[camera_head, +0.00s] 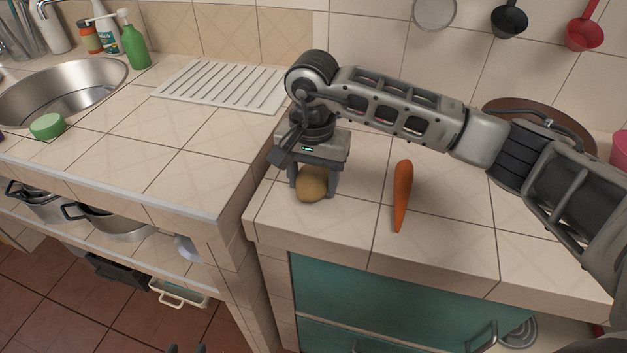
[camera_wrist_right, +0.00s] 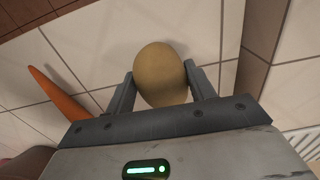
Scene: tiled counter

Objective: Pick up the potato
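The potato (camera_head: 312,186) is tan and rounded, at the near left corner of the right-hand counter. My right gripper (camera_head: 313,184) points down over it, with one finger on each side, and both fingers appear to touch it. In the right wrist view the potato (camera_wrist_right: 161,76) sits between the two fingertips (camera_wrist_right: 160,78), with no clear gap on either side. It is at or very near the counter surface; I cannot tell whether it is lifted. Only dark tips of my left gripper (camera_head: 186,349) show at the bottom edge, away from the counter.
An orange carrot (camera_head: 402,195) lies right of the potato, also in the right wrist view (camera_wrist_right: 57,96). A brown round lid or pan (camera_head: 530,112) is behind my right arm.

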